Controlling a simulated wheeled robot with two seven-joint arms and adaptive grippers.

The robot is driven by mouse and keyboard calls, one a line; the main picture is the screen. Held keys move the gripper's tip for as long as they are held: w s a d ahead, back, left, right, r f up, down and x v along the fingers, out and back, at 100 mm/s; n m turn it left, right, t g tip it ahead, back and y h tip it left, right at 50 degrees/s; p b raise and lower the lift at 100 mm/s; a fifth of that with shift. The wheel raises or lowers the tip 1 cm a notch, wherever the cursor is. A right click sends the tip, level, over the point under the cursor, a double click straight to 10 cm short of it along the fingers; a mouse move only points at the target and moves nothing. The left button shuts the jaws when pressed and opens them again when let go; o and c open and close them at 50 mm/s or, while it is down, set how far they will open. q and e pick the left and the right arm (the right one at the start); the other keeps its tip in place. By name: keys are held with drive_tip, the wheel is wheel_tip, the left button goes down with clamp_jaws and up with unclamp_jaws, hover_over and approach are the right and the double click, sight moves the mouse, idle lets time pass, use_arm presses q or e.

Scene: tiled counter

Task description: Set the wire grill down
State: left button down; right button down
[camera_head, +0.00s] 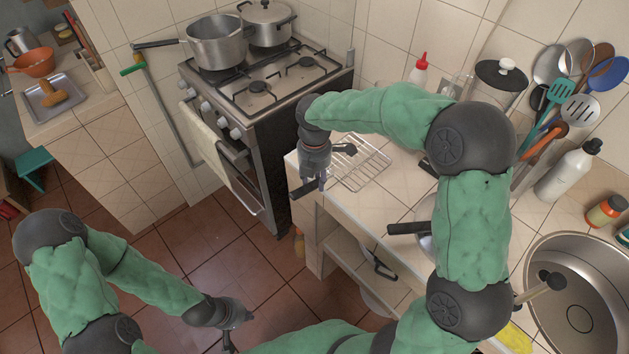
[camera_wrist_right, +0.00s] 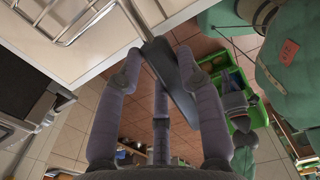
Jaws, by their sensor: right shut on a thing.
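The wire grill (camera_head: 362,168) is a silver rack of thin bars over the tiled counter near its left end, beside the stove. Part of its wire frame shows at the upper left of the right wrist view (camera_wrist_right: 72,22). My right gripper (camera_head: 318,178) is at the counter's front left corner, shut on the grill's dark flat handle (camera_wrist_right: 172,84). The handle reaches out past the counter edge. I cannot tell whether the grill touches the counter or hangs just above it. My left gripper (camera_head: 235,316) is low over the floor, away from the grill; its fingers are unclear.
The stove (camera_head: 262,88) with a pot (camera_head: 216,42) stands left of the counter (camera_head: 336,205). A pan with a black handle (camera_head: 408,228) lies partly behind my right arm. The sink (camera_head: 582,300), a white bottle (camera_head: 570,172) and a utensil holder area are at the right.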

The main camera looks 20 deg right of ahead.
drive_tip(key=shift+f, duration=0.45)
drive_tip(key=c, duration=0.8)
unclamp_jaws()
wheel_tip(320, 180, up, 12)
drive_tip(key=p, duration=0.3)
